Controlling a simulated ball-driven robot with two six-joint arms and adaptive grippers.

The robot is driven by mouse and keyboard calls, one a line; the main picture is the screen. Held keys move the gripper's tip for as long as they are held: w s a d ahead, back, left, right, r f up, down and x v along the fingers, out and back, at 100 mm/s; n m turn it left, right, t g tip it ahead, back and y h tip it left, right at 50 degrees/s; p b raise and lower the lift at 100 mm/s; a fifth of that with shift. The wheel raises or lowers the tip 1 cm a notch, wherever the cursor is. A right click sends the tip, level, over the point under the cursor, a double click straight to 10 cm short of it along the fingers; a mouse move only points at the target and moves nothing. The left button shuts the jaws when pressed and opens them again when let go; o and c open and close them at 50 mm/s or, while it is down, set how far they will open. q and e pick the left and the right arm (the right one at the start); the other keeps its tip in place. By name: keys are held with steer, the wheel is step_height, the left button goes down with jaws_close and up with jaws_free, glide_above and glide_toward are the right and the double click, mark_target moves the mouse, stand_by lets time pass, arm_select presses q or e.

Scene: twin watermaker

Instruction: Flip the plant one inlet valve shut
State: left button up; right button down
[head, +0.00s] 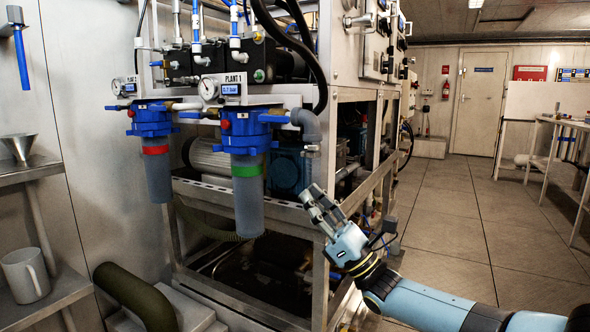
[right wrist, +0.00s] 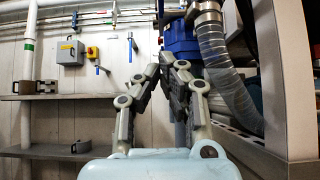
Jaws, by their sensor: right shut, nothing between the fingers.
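The Plant 1 sign (head: 236,78) is on the rig above a blue filter housing (head: 243,130) with a green-banded bowl. Blue levers sit on the pipework either side of this housing, one at its left (head: 196,115) and one at its right (head: 273,118). Both look roughly level; I cannot tell which belongs to the inlet valve. My right gripper (head: 318,200) is shut and empty, low and to the right of the filter bowl, apart from the levers. In the right wrist view its fingertips (right wrist: 171,62) overlap a blue housing (right wrist: 181,38) behind. My left gripper is not in view.
A grey ribbed hose (right wrist: 226,75) hangs close right of my fingers, beside a metal frame post (right wrist: 284,75). A second filter with a red band (head: 155,150) stands left. A shelf with a mug (head: 25,275) is far left. Open floor (head: 450,220) lies right.

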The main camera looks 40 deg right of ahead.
mark_target(275, 119)
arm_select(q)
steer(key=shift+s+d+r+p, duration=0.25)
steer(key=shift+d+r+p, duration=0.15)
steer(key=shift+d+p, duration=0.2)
arm_select(e)
steer(key=s+r+x, duration=0.2)
steer(key=x, duration=1)
steer(key=shift+d, duration=0.35)
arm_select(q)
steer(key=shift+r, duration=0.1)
